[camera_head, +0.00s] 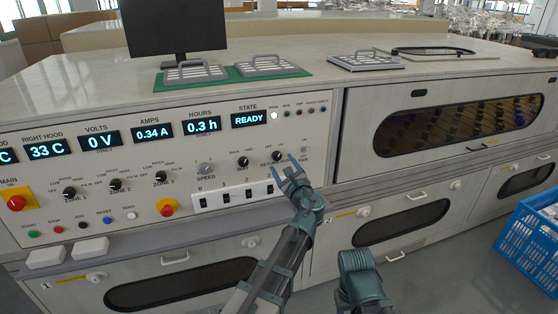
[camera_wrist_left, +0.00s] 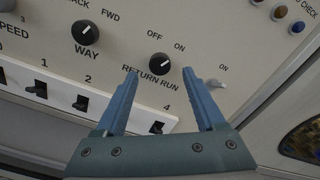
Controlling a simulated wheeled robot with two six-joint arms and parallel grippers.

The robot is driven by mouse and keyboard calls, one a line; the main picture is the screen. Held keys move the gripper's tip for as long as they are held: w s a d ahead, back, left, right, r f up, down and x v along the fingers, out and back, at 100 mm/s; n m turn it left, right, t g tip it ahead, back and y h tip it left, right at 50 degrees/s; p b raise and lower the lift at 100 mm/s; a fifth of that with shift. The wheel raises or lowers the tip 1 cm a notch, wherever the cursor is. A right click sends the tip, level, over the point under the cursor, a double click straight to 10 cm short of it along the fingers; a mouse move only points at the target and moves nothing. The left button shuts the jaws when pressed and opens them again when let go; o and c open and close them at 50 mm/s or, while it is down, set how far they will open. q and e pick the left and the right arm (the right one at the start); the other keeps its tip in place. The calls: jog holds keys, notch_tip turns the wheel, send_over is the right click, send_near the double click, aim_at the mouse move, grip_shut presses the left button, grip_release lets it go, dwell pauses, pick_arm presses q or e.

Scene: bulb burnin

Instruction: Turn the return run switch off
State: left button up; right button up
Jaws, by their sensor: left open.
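The return run switch is a black round knob (camera_wrist_left: 159,65) on the pale panel. In the left wrist view it sits below the OFF and ON labels, and its white mark appears to point up and right, toward ON. My left gripper (camera_wrist_left: 160,72) is open, with one finger on either side of the knob's place in that view. Whether the fingers touch the knob or panel cannot be told. In the head view the left gripper (camera_head: 283,163) is at the right end of the control panel and partly covers the RETURN RUN label.
The WAY knob (camera_wrist_left: 85,32) is left of the return run knob. A strip of numbered rocker switches (camera_wrist_left: 62,99) runs just below. A small toggle (camera_wrist_left: 215,84) is to the right. A blue crate (camera_head: 528,240) stands on the floor at right.

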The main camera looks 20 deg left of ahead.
aim_at(277, 157)
pick_arm(q)
jog(key=shift+x, duration=2.05)
grip_shut()
